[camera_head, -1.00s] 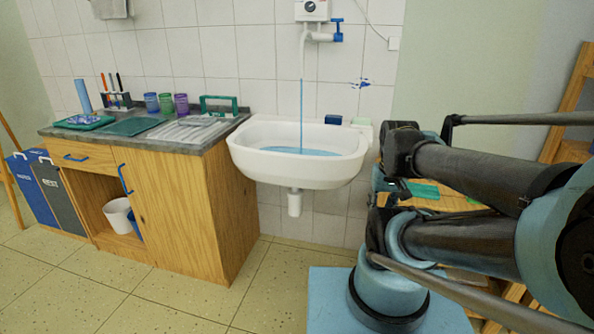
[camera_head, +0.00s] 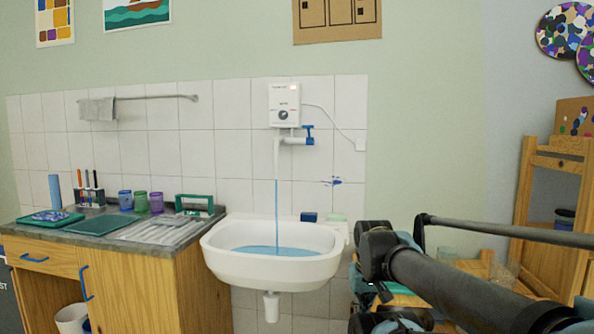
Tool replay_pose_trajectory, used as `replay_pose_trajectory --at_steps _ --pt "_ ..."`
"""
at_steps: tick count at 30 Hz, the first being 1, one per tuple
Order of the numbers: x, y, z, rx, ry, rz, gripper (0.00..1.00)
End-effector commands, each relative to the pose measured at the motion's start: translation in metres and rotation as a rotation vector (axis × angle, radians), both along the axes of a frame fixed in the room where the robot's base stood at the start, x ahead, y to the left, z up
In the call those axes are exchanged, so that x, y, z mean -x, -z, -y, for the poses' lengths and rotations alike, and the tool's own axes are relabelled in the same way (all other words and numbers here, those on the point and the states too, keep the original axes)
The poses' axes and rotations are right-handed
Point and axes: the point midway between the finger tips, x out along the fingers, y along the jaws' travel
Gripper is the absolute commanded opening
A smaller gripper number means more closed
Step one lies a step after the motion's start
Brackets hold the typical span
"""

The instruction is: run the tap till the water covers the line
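The tap (camera_head: 293,139) is a white pipe with a blue handle, under a white wall heater (camera_head: 285,105). A thin blue stream (camera_head: 277,212) runs from its spout into the white basin (camera_head: 235,268). Blue water (camera_head: 272,251) lies in the basin, below the rim. I cannot make out a line on the basin wall. My arm is folded at the right, apart from the tap and to the right of the basin. My gripper (camera_head: 376,291) is small and dark at the arm's end, partly hidden; its fingers are not clear.
A blue block (camera_head: 309,217) sits on the basin's back rim. A wooden shelf (camera_head: 545,185) stands at right.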

Motion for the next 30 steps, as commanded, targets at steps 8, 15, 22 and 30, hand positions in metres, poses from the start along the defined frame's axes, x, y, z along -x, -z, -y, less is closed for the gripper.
replay_pose_trajectory --at_steps 8,15,22,30 --pt "-0.113 -0.046 -0.017 0.080 -0.300 0.323 0.00" --pt "-0.211 -0.104 -0.039 0.238 -0.556 0.646 0.00" --pt "-0.290 -0.166 -0.062 0.462 -0.741 0.944 0.00" --pt "-0.357 -0.241 -0.087 0.813 -0.853 1.259 0.00"
